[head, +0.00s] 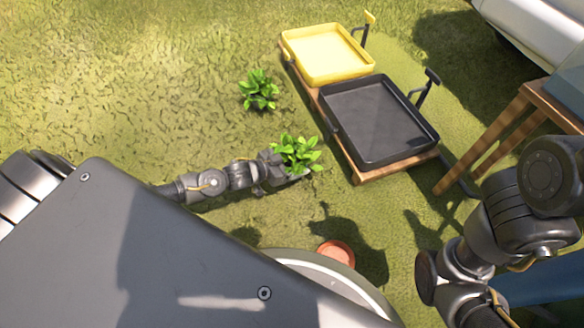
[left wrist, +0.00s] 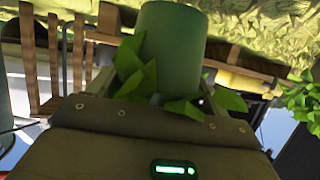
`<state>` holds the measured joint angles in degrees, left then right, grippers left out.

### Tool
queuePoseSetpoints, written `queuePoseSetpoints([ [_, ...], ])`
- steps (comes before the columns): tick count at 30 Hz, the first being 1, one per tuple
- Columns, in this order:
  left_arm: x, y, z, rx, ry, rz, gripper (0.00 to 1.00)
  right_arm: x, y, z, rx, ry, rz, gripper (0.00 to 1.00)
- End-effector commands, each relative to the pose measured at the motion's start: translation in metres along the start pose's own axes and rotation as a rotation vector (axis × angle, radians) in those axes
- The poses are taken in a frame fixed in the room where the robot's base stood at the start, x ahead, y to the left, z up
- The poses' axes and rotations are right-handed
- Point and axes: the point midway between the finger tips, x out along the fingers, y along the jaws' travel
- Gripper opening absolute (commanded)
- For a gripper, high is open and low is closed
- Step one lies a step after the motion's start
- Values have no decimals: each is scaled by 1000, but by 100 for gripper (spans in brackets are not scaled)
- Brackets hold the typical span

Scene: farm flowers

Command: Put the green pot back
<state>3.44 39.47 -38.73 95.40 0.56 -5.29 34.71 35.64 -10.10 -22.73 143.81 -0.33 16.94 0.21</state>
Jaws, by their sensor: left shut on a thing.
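My left gripper (head: 275,166) is shut on the green pot (left wrist: 172,45). The pot fills the upper middle of the left wrist view, with the plant's leaves (left wrist: 138,78) between it and the gripper's body. In the head view the leafy plant (head: 298,153) shows at the gripper's tip, and its leaves hide most of the pot. The held plant is left of the near corner of the black tray (head: 428,147). My right arm comes in at the lower right, and its gripper is out of the picture.
A yellow tray (head: 290,47) sits beyond the black one on a low wooden base (head: 385,173). Another leafy plant (head: 259,90) stands on the grass. An orange-brown round dish or pot (head: 336,252) is near my base. A wooden table (head: 500,130) stands right. Both trays look empty.

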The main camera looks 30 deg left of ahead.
Motion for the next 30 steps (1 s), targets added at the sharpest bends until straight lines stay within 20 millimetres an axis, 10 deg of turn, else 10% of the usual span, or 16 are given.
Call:
queuePoseSetpoints([
  [9,17,-8,37,1,2,-2,37,-32,0,-10,-3,1,13,39],
  [20,17,-7,37,0,2,-1,37,-30,0,-10,-4,1,14,39],
  [21,17,-7,38,0,1,-1,79,-30,0,-10,-4,2,14,39],
  [30,17,-7,38,1,0,-1,100,-29,0,-10,-4,6,11,39],
])
